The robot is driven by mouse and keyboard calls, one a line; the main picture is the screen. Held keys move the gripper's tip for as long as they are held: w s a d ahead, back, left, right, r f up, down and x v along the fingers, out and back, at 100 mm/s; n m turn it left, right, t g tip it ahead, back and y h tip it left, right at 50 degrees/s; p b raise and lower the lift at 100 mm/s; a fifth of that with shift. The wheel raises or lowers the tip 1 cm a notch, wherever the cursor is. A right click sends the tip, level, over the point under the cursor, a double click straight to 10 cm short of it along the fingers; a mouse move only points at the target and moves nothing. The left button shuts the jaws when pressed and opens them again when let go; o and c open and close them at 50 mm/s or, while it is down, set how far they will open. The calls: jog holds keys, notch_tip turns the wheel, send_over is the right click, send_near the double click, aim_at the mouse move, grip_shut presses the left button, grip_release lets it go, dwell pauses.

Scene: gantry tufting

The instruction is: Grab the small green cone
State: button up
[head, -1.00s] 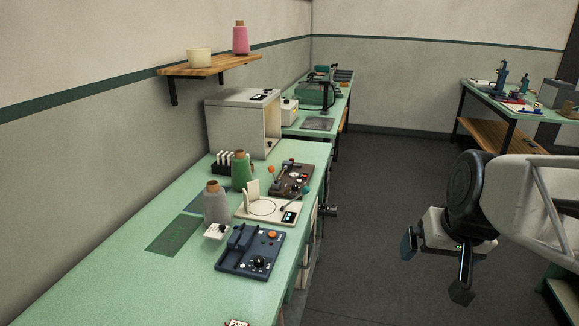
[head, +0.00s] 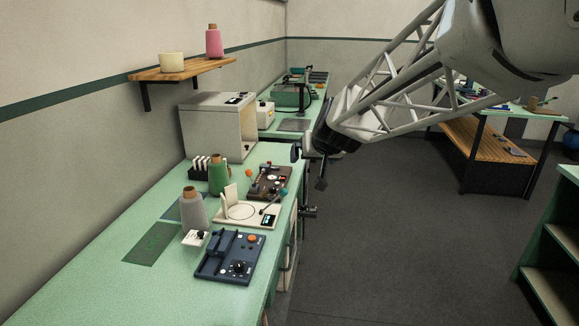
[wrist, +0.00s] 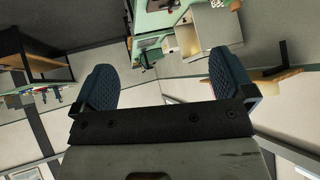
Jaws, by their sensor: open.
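The green cone (head: 218,174) stands upright on the green workbench (head: 85,290), beside a white rack and behind the grey cone (head: 193,209). It has a brown tip. In the head view my gripper (head: 308,168) hangs right of the green cone, near the bench's right edge, apart from it and partly hidden by my arm. In the wrist view the two blue padded fingers (wrist: 172,88) are spread wide with nothing between them. I cannot make out the green cone clearly in the wrist view.
A dark blue device (head: 229,257), a white plate device (head: 247,213) and a brown device (head: 269,182) stand right of the cones. A white open cabinet (head: 217,122) stands behind. A wall shelf (head: 180,70) holds a pink cone (head: 214,42). The bench's front left is clear.

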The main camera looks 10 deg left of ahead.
jog(key=w+a+f+t, duration=0.1)
jog(key=w+a+f, duration=0.1)
jog(key=w+a, duration=0.65)
jog(key=t, duration=0.4)
send_near(216, 160)
jog(key=x, duration=0.4)
jog(key=shift+w+f, duration=0.1)
jog(key=shift+w, duration=0.1)
jog(key=shift+w+f, duration=0.1)
jog(key=shift+x, duration=1.15)
jog(key=shift+w+a, duration=0.1)
jog(key=shift+w, duration=0.05)
jog(key=shift+x, duration=2.45)
jog(key=shift+a+f, duration=0.1)
jog(key=shift+c, duration=0.5)
